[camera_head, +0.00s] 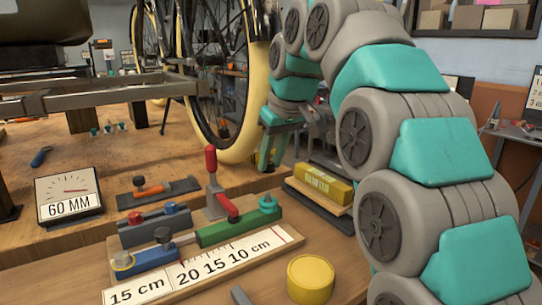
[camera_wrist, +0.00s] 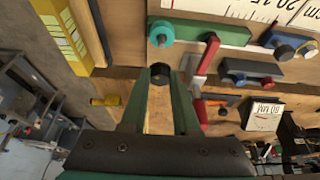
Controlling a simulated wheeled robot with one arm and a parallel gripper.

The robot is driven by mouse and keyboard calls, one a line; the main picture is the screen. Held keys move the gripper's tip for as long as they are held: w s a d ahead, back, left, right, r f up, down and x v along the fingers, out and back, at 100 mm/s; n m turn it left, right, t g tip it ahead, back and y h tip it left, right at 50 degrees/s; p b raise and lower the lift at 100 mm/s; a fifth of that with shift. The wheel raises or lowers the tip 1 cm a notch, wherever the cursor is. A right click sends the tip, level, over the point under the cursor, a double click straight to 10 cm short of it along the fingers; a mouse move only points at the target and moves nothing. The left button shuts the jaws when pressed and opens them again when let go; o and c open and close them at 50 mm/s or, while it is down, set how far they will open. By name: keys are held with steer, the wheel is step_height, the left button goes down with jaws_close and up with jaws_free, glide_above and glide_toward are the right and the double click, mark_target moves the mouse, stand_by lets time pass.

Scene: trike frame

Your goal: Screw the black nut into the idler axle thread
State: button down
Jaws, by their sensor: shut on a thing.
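My gripper (camera_wrist: 162,78) is shut on a black nut (camera_wrist: 160,72), which sits between its two green fingertips in the wrist view. In the head view my gripper (camera_head: 270,160) points down in front of the wheel's cream tyre, behind the yellow block, and the nut cannot be made out there. I cannot make out the idler axle thread for certain in either view. The metal trike frame (camera_head: 110,94) lies over the wooden table at the left of the head view.
A green fixture (camera_head: 238,229) with a teal knob (camera_head: 268,203) stands near the ruler strip (camera_head: 205,267). A red-handled clamp (camera_head: 213,180), a yellow block (camera_head: 324,184), a yellow round piece (camera_head: 311,278) and a 60 MM gauge (camera_head: 68,194) also crowd the bench. Bare wood shows at the left.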

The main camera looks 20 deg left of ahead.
mark_target(269, 193)
steer(key=shift+f+b, duration=1)
steer(key=shift+f, duration=0.95)
steer(key=shift+f+b, duration=0.55)
steer(key=shift+f, duration=0.85)
stand_by(0.6)
steer(key=c, duration=0.6)
jaws_free()
steer(key=shift+r, duration=0.15)
steer(key=shift+v, duration=3.8)
